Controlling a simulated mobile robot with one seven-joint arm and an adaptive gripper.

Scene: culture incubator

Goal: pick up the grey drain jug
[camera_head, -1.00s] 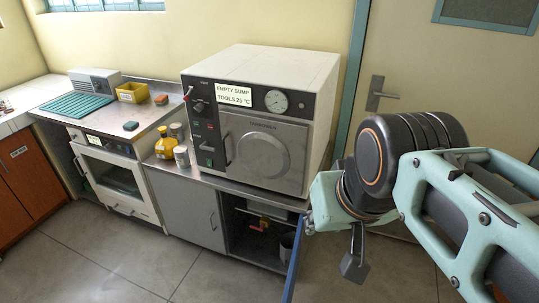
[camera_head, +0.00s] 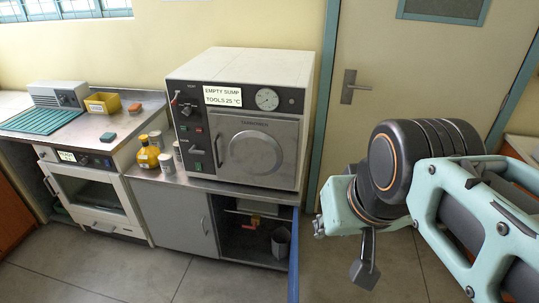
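The grey drain jug (camera_head: 281,243) stands inside the open lower cabinet under the steel steriliser, at the right side of the opening. It looks upright, and the cabinet's shade and the blue door edge in front of it make its details hard to see. My arm reaches in from the right. Its end (camera_head: 363,270) is to the right of the jug and the blue door, clearly apart from the jug. The fingers do not show clearly, so I cannot tell their opening or whether they hold anything.
The blue cabinet door (camera_head: 293,265) stands open, edge-on, between my arm and the jug. A small red and yellow valve (camera_head: 254,222) is in the cabinet. The steriliser (camera_head: 245,125) sits on the counter above. Bottles (camera_head: 148,153) stand left of it. Floor (camera_head: 200,280) in front is clear.

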